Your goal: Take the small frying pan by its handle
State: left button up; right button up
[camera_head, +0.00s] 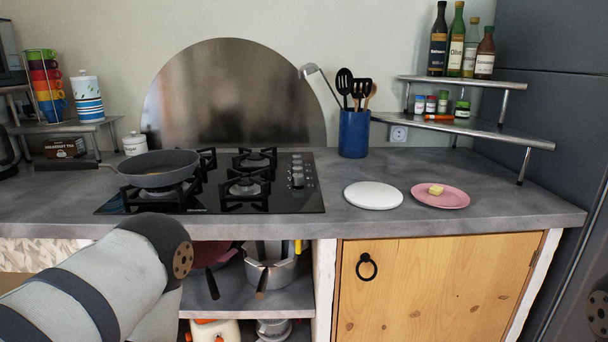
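The small frying pan (160,169) is dark grey and sits upright on the left burner of the black gas hob (225,197). Its black handle (68,166) points left over the counter, apart from any gripper. My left arm comes in from the lower left and ends in view below the hob's front edge; its gripper is not visible. My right gripper is not in view.
The grey counter (480,182) holds a white round board (373,195), a pink plate (440,197) with a yellow piece, and a blue utensil pot (354,134). A white sugar jar (135,144) stands behind the pan. Pots sit on the open shelf (245,292) below.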

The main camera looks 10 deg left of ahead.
aim_at(176, 166)
jog(key=j+u, duration=0.1)
jog(key=u, duration=1.2)
